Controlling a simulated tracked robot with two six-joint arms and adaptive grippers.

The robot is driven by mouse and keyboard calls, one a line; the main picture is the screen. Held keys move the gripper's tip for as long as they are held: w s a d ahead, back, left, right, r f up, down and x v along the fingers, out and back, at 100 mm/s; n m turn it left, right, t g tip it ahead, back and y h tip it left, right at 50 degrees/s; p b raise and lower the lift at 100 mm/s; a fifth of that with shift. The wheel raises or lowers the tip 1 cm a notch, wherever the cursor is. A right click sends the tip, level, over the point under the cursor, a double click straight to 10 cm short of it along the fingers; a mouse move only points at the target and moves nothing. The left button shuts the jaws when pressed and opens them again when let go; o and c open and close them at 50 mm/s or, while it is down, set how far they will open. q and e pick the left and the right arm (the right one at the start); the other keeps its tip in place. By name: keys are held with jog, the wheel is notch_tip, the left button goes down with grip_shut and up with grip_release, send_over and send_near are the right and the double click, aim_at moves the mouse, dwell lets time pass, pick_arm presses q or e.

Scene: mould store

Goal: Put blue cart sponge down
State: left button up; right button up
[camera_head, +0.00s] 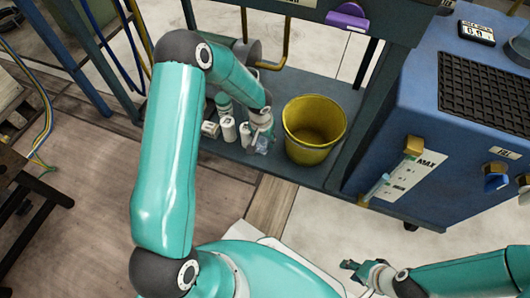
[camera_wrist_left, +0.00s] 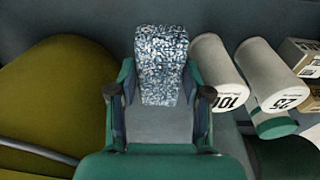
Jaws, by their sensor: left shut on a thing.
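The blue cart sponge (camera_wrist_left: 161,62), speckled blue and white, sits upright between the fingers of my left gripper (camera_wrist_left: 160,98) in the left wrist view. My left gripper (camera_head: 262,132) is shut on it. In the head view the sponge (camera_head: 262,146) is a small pale-blue patch beneath the gripper. It is low over the cart's lower shelf (camera_head: 240,160), between the yellow bucket and the white containers. Whether it touches the shelf cannot be told. My right gripper (camera_head: 354,267) is far off at the lower right, and its opening is unclear.
A yellow bucket (camera_head: 298,146) stands right of the sponge. White numbered containers (camera_wrist_left: 217,80), a green-capped bottle (camera_head: 223,102) and a small box (camera_head: 210,129) stand left of it in the head view. A blue machine (camera_head: 400,120) is further right. The shelf front is bare.

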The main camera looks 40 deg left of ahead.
pick_arm(q)
notch_tip(320, 180, down, 6)
jog(key=shift+b, duration=1.2)
jog(key=shift+r, duration=0.1)
jog(key=o, duration=0.8)
jog(key=shift+c, duration=0.2)
